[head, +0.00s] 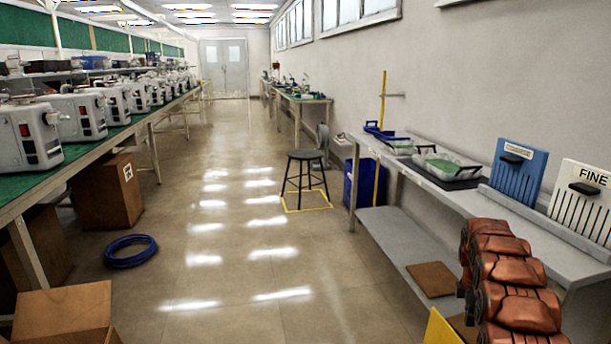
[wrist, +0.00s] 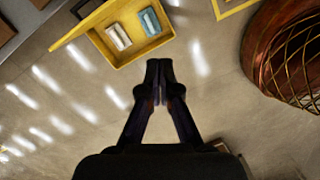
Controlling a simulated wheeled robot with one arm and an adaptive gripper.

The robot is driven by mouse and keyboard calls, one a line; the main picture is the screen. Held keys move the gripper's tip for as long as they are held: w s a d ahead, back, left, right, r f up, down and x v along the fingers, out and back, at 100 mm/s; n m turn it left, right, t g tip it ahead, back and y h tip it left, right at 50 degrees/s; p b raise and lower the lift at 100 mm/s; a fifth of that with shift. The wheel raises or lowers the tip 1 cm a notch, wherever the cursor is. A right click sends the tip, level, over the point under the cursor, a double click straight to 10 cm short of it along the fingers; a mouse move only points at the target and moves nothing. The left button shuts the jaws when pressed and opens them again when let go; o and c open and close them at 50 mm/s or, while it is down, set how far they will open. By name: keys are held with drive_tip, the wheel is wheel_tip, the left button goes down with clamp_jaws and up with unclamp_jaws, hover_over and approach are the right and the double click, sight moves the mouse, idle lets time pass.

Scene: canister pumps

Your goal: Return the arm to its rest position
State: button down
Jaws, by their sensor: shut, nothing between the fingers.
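My gripper (wrist: 159,84) shows in the wrist view, with its two dark fingers together and nothing between them. It hangs over the bare floor, its tips pointing toward a yellow tray (wrist: 127,66). The tray holds a whitish block (wrist: 119,37) and a blue-grey block (wrist: 150,22). The gripper does not show in the head view.
The grey bench (head: 465,205) along the right wall carries trays and a blue slotted panel (head: 518,170). A dark stool (head: 305,170) stands beyond it. The left bench (head: 40,187) holds several pale machines. A blue hose coil (head: 131,251) lies on the floor. The middle aisle is clear.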

drive_tip(key=s+a+r+m+g, duration=0.1)
drive_tip(key=s+a+r+m, duration=0.3)
drive_tip(key=s+a+r, duration=0.6)
drive_tip(key=s+a+r+m, duration=0.4)
drive_tip(key=s+a+r, duration=0.2)
drive_tip(key=s+a, duration=0.45)
drive_tip(key=s+a+m, duration=0.2)
drive_tip(key=s+a, duration=0.2)
drive_tip(key=s, duration=0.4)
drive_tip(key=s+a+m+g+y, duration=0.1)
drive_tip(key=s+a+m, duration=0.1)
drive_tip(key=s+a, duration=0.45)
drive_tip(key=s+a+m, duration=0.2)
drive_tip(key=s+m, duration=0.1)
drive_tip(key=s, duration=0.6)
wheel_tip(320, 180, up, 26)
drive_tip(key=t+p, duration=0.1)
drive_tip(key=p, duration=2.4)
drive_tip(key=shift+s+a+r, duration=0.15)
drive_tip(key=shift+s+r, duration=0.1)
